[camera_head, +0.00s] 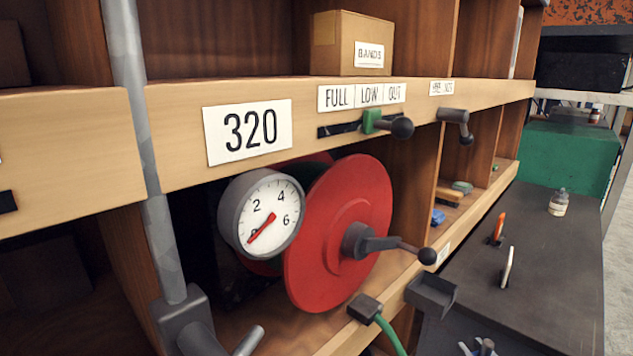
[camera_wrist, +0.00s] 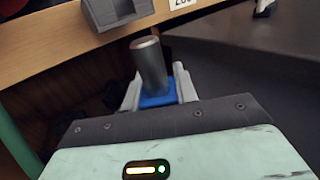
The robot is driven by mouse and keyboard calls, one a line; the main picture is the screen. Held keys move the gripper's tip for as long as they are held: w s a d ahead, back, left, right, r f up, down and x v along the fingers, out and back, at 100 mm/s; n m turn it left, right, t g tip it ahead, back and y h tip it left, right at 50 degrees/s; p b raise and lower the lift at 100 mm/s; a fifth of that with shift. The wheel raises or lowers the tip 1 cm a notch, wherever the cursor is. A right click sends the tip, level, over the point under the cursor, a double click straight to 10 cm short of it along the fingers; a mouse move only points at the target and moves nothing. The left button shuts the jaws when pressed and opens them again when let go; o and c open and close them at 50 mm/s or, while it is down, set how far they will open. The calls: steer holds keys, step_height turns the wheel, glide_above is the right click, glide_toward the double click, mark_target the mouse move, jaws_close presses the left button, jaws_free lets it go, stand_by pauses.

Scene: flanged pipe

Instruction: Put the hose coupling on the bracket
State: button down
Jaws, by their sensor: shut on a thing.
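My gripper (camera_wrist: 158,92) is shut on the hose coupling (camera_wrist: 150,62), a grey metal cylinder with a blue collar, standing up between the pale fingers. In the head view only the tips of my gripper (camera_head: 478,347) show at the bottom edge, with the coupling hard to make out there. The bracket (camera_head: 430,296) is a dark grey, notched block on the shelf's front edge. It also shows in the wrist view (camera_wrist: 117,12), above and left of the coupling and apart from it.
A green hose (camera_head: 391,336) runs down from a dark block (camera_head: 365,308) left of the bracket. A red reel (camera_head: 340,210) with a crank and a gauge (camera_head: 265,215) stand in the shelf. A dark worktop (camera_head: 530,260) with small tools lies right.

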steer(key=a+f+m+h, duration=0.1)
steer(key=a+f+h, duration=0.1)
steer(key=a+f, duration=0.2)
steer(key=shift+w+f+m, duration=0.25)
steer(key=shift+w+m, duration=0.05)
steer(key=shift+w, duration=0.05)
